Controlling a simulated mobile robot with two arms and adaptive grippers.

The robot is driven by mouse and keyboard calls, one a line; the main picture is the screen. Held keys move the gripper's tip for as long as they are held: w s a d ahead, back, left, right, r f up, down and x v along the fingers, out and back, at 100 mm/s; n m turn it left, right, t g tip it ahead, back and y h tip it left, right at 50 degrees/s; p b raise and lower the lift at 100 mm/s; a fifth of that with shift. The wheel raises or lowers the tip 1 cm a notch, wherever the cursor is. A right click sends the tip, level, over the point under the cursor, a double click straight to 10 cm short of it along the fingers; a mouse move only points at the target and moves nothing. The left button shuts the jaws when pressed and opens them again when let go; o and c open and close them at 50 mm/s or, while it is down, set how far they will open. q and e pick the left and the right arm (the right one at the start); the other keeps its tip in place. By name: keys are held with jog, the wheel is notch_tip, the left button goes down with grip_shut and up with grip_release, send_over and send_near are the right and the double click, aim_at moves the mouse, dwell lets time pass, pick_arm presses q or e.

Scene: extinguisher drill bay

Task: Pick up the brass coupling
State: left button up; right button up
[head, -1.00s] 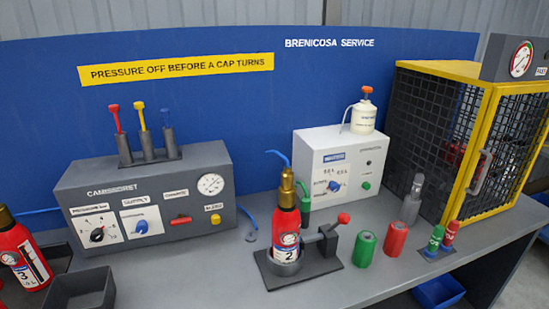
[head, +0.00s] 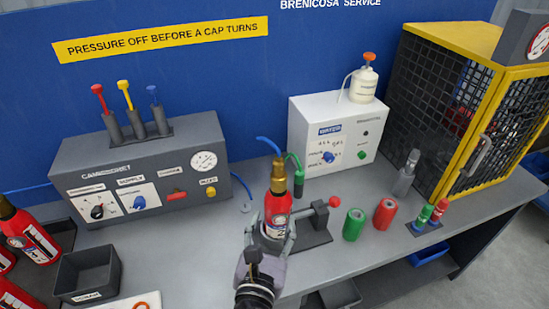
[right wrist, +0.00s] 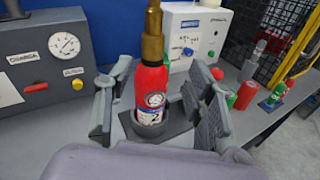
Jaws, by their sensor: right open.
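The brass coupling (head: 278,176) sits upright on top of a red extinguisher (head: 277,207) marked 2, with a blue hose at its top. In the right wrist view the brass piece (right wrist: 152,42) rises at upper centre, its top cut off by the frame. The extinguisher stands in a dark round holder (right wrist: 148,128). My right gripper (head: 268,235) is open and empty, in front of the extinguisher and below the coupling. In the right wrist view its fingers (right wrist: 157,108) stand to either side of the red body, with gaps visible. My left gripper is not in view.
A red-knobbed clamp lever (head: 334,202) stands right of the extinguisher, beside a green can (head: 354,224) and a red can (head: 385,212). A grey control box (head: 150,180) is at left, a white box (head: 341,150) behind. A dark bin (head: 88,277) stands front left.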

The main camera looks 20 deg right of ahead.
aim_at(278, 164)
jog(key=shift+n+t, duration=0.6)
jog(key=shift+n, duration=0.3)
jog(key=w+d+r+b, duration=0.1)
jog(key=w, duration=0.2)
jog(key=w+d+r+b, duration=0.1)
jog(key=w+d, duration=0.1)
jog(key=w, duration=0.2)
jog(key=w+d+r+b, duration=0.1)
jog(key=w, duration=0.3)
jog(key=shift+w+d+r, duration=0.1)
jog(key=shift+w+d, duration=0.05)
jog(key=shift+d, duration=0.1)
jog(key=shift+w+b, duration=0.25)
jog(key=shift+b, duration=0.25)
jog(key=b+x, duration=0.2)
jog(key=x, duration=0.2)
jog(key=shift+w+f+b, duration=0.2)
jog(key=shift+b, duration=0.2)
jog(key=shift+w, duration=0.2)
jog(key=shift+d+r, duration=0.1)
jog(key=shift+s, duration=0.1)
jog(key=shift+c, duration=0.3)
grip_shut()
